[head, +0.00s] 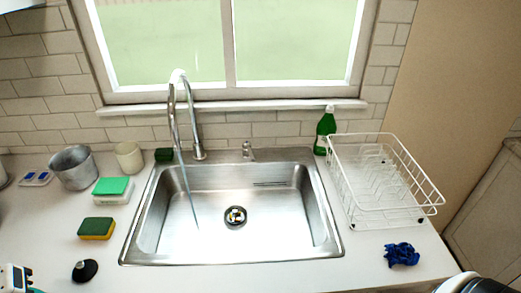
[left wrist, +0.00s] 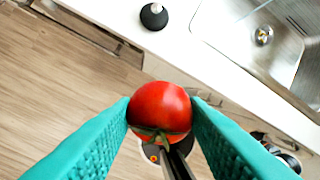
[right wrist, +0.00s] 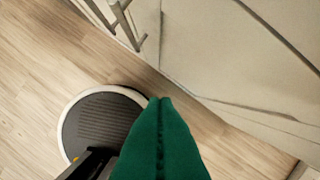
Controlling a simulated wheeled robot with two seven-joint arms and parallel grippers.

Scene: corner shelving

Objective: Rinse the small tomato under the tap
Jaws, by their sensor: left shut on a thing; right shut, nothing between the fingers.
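The small red tomato (left wrist: 160,100) is pinched between the teal fingers of my left gripper (left wrist: 161,110), stem side toward the camera. It is over the floor in front of the counter, apart from the sink (left wrist: 225,22). In the head view, the steel sink (head: 160,245) is empty. The tap (head: 198,150) arches over its left part, and a thin bluish stream of water (head: 187,185) falls from the spout into the basin. My right gripper (right wrist: 160,100) is shut and empty, over the floor beside the cabinet fronts. The tomato is not visible in the head view.
Left of the sink are sponges (head: 97,228), a green-topped box (head: 112,188), a metal pot (head: 73,167), a cup (head: 129,157) and a black stopper (head: 85,270). On the right are a dish rack (head: 385,215), a green bottle (head: 325,130) and a blue cloth (head: 401,254).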

